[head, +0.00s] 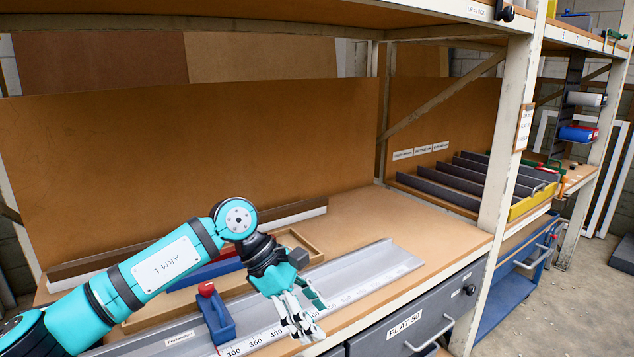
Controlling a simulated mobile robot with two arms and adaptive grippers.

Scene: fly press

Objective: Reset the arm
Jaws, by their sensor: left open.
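My left arm, turquoise and marked "ARM L", reaches in from the lower left over the workbench. My left gripper (305,315) points down and toward the front edge, above a metal rail with a printed scale (385,262). Its jaws are apart, and I see nothing between them. A blue stop block (217,318) with a red knob (206,289) sits on the rail just left of the gripper, close to the "300" mark. I cannot tell whether the gripper touches the rail. My right gripper is not in view.
A shallow wooden tray (300,240) lies behind the rail, partly hidden by my arm. A cream upright post (508,140) stands right of the bench. A grey drawer marked "FLAT-50" (415,318) is below the front edge. The bench's back right is clear.

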